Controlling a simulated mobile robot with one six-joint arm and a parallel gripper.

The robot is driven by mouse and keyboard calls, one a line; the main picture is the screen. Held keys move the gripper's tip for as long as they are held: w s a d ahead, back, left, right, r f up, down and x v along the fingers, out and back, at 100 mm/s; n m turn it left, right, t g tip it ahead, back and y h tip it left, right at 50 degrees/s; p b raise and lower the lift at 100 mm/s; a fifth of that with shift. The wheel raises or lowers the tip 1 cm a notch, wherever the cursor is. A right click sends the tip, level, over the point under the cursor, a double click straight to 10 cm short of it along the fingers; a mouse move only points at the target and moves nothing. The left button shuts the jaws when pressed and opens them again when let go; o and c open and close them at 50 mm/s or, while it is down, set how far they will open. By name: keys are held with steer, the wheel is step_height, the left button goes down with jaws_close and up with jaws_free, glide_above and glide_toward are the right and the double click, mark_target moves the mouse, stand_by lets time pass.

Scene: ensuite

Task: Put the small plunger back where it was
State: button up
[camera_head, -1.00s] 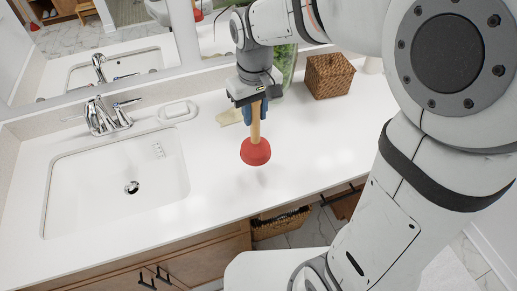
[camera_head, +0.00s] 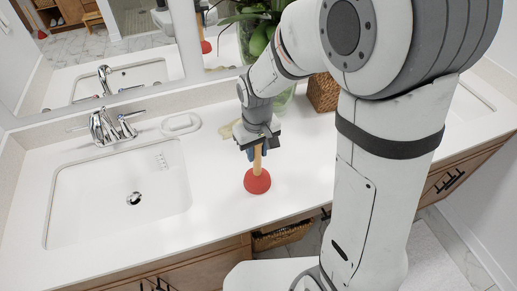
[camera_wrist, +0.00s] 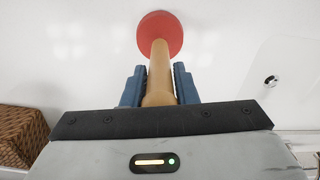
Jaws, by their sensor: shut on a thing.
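The small plunger has a red rubber cup (camera_head: 257,181) and a light wooden handle (camera_head: 257,160). My gripper (camera_head: 256,147) is shut on the upper handle, and the plunger hangs nearly upright with its cup down. The cup is over the white counter, right of the sink; I cannot tell whether it touches the surface. In the wrist view, the blue fingers of my gripper (camera_wrist: 159,85) lie on both sides of the handle (camera_wrist: 159,72), with the red cup (camera_wrist: 160,35) beyond them.
The sink basin (camera_head: 85,206) with a chrome faucet (camera_head: 104,127) lies to the left. A white soap dish (camera_head: 181,124) and a pale flat item (camera_head: 226,131) are behind. A woven basket (camera_head: 322,93) and a green plant (camera_head: 258,22) stand at the back right. The counter's front is clear.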

steer(key=shift+f, duration=0.2)
steer(key=o, duration=1)
steer(key=shift+r, duration=0.2)
step_height(320, 180, up, 12)
steer(key=shift+s+d+r+b, duration=0.1)
steer(key=shift+b, duration=0.45)
steer(key=s+d+m+t, duration=0.3)
steer(key=s+d+m, duration=0.1)
steer(key=s+d, duration=0.8)
steer(key=shift+s+d+r+m+t, duration=0.15)
steer(key=shift+s+r+m+t, duration=0.15)
steer(key=shift+s+r+m, duration=0.15)
